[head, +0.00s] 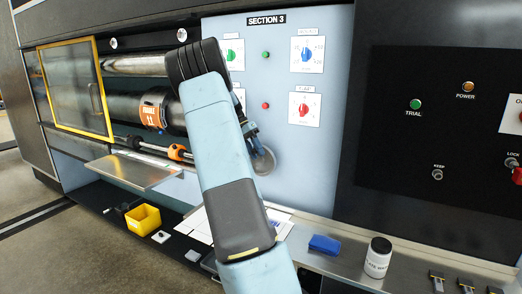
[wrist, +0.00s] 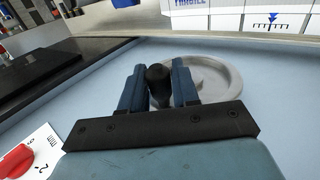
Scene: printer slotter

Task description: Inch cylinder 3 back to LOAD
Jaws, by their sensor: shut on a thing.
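A grey handwheel (head: 263,161) is mounted low on the light blue SECTION 3 panel (head: 268,90). In the wrist view the wheel (wrist: 222,82) is a pale disc with a black knob (wrist: 158,84) on its near side. My gripper (wrist: 160,87) has its two blue fingers around that knob and is shut on it. I cannot tell where LOAD is marked.
Dials with a red pointer (head: 304,110) and a blue pointer (head: 306,55) sit near the wheel. A yellow-framed door (head: 105,95) stands left. A yellow bin (head: 143,218) stands lower left.

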